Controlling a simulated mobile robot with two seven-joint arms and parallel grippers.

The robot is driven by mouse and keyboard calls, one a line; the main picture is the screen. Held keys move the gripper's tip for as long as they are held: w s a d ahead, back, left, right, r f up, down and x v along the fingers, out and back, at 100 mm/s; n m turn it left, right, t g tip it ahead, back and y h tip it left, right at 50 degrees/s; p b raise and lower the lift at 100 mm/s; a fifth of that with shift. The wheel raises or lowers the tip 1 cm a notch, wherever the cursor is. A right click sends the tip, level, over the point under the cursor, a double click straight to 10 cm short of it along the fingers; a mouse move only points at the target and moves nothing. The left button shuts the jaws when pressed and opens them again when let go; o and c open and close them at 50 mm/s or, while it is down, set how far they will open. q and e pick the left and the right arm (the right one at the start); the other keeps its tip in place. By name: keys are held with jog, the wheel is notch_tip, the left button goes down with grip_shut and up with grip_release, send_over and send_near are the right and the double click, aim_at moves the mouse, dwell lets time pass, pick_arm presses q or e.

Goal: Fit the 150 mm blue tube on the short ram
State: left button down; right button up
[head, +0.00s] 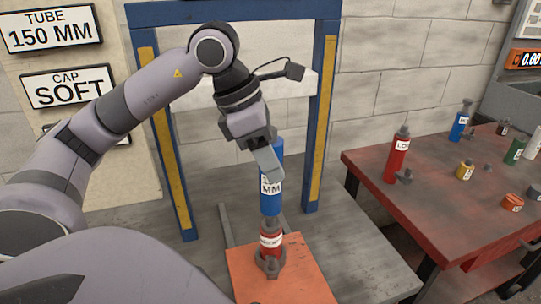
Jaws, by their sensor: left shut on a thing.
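The blue tube (270,199) has a white label on which "MM" can be read. It stands upright in my left gripper (268,166), which is shut on its upper part. The short ram (270,243) is a red cylinder with a white label and a dark grey base, upright on an orange plate (245,273). The tube's lower end is directly above the ram's top in the picture. I cannot tell whether they touch or whether the tube sits over the ram's tip. My right gripper is out of view.
A blue frame (324,120) with yellow strips stands behind. On the red table (400,215) at right are a taller red ram (397,160), a blue cylinder (460,122), a yellow piece (465,170) and other small parts. Wall signs read "TUBE 150 MM" (50,30) and "CAP SOFT" (68,88).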

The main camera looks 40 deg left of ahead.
pick_arm(q)
jog(key=shift+f+b, duration=1.8)
jog(key=shift+f, duration=0.1)
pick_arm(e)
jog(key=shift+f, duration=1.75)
pick_arm(q)
jog(key=shift+c, duration=2.2)
grip_release()
jog(key=shift+s+a+r, duration=0.1)
jog(key=shift+a+r, duration=0.05)
jog(key=shift+r, duration=0.4)
jog(key=p+v, duration=0.1)
jog(key=v, duration=0.5)
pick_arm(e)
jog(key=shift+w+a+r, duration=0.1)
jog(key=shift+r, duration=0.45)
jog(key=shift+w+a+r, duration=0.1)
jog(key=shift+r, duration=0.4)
